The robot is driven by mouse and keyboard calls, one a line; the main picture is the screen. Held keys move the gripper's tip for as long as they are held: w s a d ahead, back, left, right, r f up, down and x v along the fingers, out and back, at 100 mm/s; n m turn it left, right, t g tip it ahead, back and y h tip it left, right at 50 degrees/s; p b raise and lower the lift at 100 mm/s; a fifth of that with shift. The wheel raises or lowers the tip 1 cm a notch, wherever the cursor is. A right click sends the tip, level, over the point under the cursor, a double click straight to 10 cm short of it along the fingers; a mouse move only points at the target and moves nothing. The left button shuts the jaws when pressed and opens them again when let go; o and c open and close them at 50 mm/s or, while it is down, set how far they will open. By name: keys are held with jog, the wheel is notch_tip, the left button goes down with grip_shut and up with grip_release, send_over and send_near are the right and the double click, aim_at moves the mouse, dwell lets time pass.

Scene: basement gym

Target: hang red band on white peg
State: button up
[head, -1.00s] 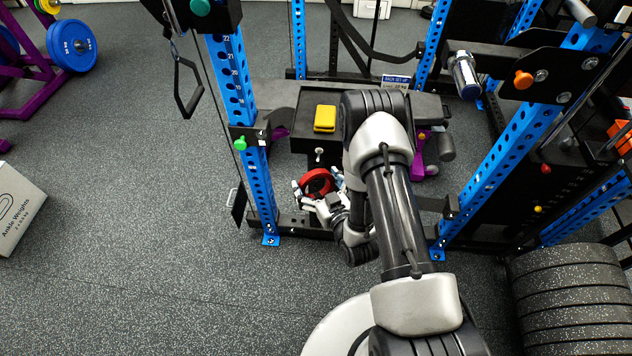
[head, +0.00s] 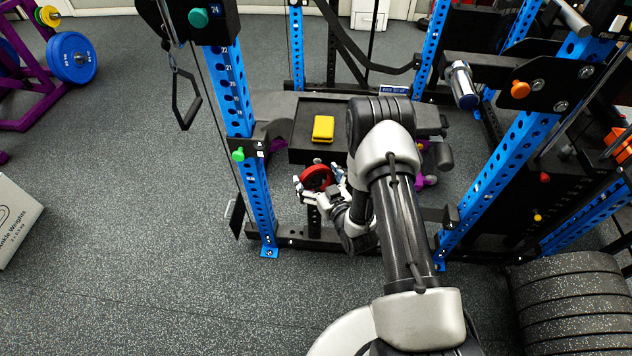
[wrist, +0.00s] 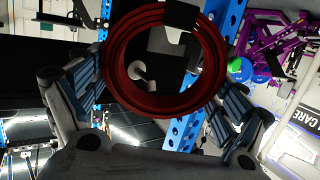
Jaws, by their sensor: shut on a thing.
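The red band (head: 318,171) is a thick ring held up in front of the black bench-like box inside the rack. My gripper (head: 318,179) is shut on it, one finger at each side; in the wrist view the red band (wrist: 114,72) spans the space between the fingers. The white peg (wrist: 138,71) shows there through the ring's opening, left of its centre. I cannot tell whether the peg's tip is inside the ring or behind it. In the head view the band mostly hides the peg.
A yellow block (head: 323,128) lies on the black box (head: 303,150) above the band. Blue rack uprights (head: 254,165) stand to the left and right of my arm. A black cross-bar (head: 300,240) runs low in front.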

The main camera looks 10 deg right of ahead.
jog(key=shift+w+d, duration=0.2)
jog(key=shift+w, duration=0.3)
jog(key=shift+w+d, duration=0.2)
jog(key=shift+w, duration=0.25)
jog(key=shift+w+d+f+b, duration=0.15)
jog(key=shift+w+b, duration=0.25)
jog(key=shift+b, duration=0.45)
jog(key=c, duration=0.5)
jog(key=shift+f, duration=0.1)
jog(key=o, duration=1.4)
jog(key=shift+w, duration=0.1)
jog(key=shift+f, duration=0.1)
jog(key=shift+d, duration=0.1)
